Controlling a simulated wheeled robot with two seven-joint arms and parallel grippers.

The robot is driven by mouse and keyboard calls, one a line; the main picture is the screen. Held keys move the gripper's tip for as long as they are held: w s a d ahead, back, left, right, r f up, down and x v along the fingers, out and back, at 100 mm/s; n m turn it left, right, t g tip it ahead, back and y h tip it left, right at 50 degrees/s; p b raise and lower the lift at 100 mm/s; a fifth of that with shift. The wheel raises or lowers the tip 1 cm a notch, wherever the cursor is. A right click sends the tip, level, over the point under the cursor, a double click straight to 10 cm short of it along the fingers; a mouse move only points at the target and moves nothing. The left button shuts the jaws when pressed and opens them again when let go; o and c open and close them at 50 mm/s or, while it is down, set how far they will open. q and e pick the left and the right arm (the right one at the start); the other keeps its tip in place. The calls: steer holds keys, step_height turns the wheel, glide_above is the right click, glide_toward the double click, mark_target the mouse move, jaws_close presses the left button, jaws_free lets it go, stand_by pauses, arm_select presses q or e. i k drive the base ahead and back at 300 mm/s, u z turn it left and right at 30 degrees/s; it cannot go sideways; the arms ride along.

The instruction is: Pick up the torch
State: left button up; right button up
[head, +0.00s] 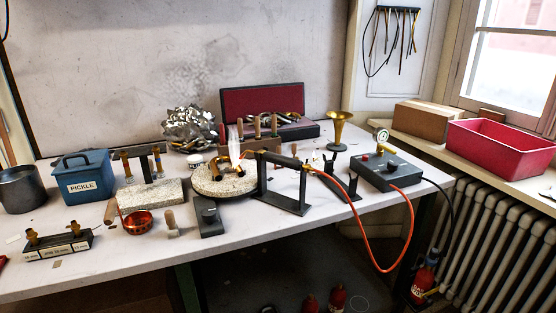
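The torch (280,159) has a dark handle and a brass tip at its left end. It lies across the top of a black metal stand (287,205) near the middle of the table. An orange hose (367,243) runs from its right end, hangs below the table edge and loops up to a grey box with a gauge (386,172). A pale, flame-like streak (236,140) rises near the tip. Neither of my grippers is in view.
A round pale slab (212,186) bearing brass tubing lies left of the stand. A dark block (208,217) and copper bowl (138,222) stand in front. The table's front right is mostly clear.

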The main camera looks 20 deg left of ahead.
mark_target(277, 159)
steer(key=z, duration=0.95)
steer(key=i, duration=1.65)
steer(key=u, duration=2.25)
